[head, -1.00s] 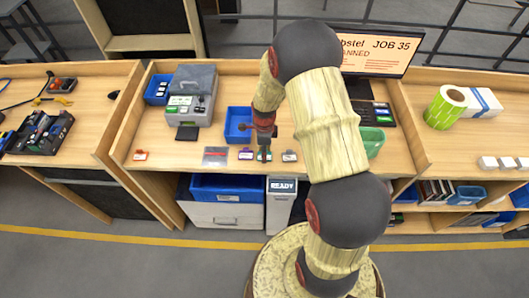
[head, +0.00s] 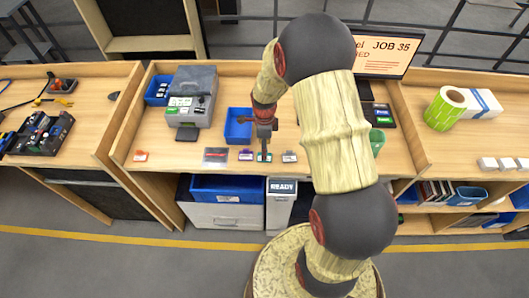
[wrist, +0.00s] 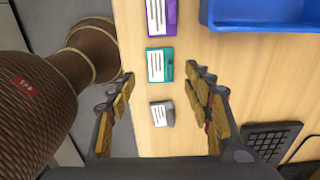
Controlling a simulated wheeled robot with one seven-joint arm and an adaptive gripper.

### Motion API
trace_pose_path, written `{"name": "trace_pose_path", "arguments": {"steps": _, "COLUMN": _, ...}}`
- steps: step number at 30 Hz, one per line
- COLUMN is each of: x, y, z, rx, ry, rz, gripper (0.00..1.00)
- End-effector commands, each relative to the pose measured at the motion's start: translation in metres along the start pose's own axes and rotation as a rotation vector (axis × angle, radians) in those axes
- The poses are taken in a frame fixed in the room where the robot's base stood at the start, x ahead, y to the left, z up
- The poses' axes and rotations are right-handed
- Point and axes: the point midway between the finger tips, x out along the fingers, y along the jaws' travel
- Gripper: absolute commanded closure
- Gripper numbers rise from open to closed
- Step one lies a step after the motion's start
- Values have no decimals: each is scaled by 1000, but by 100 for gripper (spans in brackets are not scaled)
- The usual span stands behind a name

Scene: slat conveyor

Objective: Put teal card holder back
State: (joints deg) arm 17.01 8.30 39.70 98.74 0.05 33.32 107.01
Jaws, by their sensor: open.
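The teal card holder (head: 264,157) lies flat near the front edge of the middle desk. It carries a white label, which shows clearly in the wrist view (wrist: 160,65). My gripper (head: 264,138) is above the desk, just behind the holder in the head view. In the wrist view my gripper (wrist: 164,78) is open and empty, with the teal holder between and a little beyond its fingertips. A purple card holder (wrist: 160,17) and a grey card holder (wrist: 162,113) lie on either side of the teal one.
A blue tray (head: 238,137) stands behind the card holders. A grey machine (head: 191,105), a red card (head: 140,155) and a flat dark-and-red piece (head: 215,155) are to the left. A monitor (head: 380,55) stands at the back right. Bare desk separates the row's pieces.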

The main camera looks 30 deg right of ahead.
Motion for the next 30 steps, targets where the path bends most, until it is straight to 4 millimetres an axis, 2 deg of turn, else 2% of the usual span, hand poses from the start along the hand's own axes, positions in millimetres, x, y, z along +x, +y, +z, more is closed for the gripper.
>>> {"name": "trace_pose_path", "arguments": {"steps": 1, "x": -13, "y": -1, "z": 0, "rx": 0, "ry": -2, "rz": -5, "gripper": 49}}
{"name": "trace_pose_path", "arguments": {"steps": 6, "x": -45, "y": -1, "z": 0, "rx": 0, "ry": -1, "rz": -3, "gripper": 49}}
{"name": "trace_pose_path", "arguments": {"steps": 14, "x": -74, "y": 0, "z": 0, "rx": -2, "ry": 0, "rz": -2, "gripper": 49}}
{"name": "trace_pose_path", "arguments": {"steps": 17, "x": -89, "y": 2, "z": 3, "rx": -51, "ry": -4, "rz": -15, "gripper": 49}}
{"name": "trace_pose_path", "arguments": {"steps": 20, "x": -122, "y": 12, "z": 12, "rx": -199, "ry": -12, "rz": -54, "gripper": 49}}
{"name": "trace_pose_path", "arguments": {"steps": 23, "x": -170, "y": 34, "z": 21, "rx": -445, "ry": -16, "rz": -114, "gripper": 49}}
{"name": "trace_pose_path", "arguments": {"steps": 24, "x": -190, "y": 46, "z": 24, "rx": -558, "ry": -14, "rz": -142, "gripper": 49}}
{"name": "trace_pose_path", "arguments": {"steps": 27, "x": -235, "y": 79, "z": 30, "rx": -845, "ry": 1, "rz": -212, "gripper": 49}}
{"name": "trace_pose_path", "arguments": {"steps": 30, "x": -272, "y": 116, "z": 30, "rx": -1129, "ry": 32, "rz": -285, "gripper": 49}}
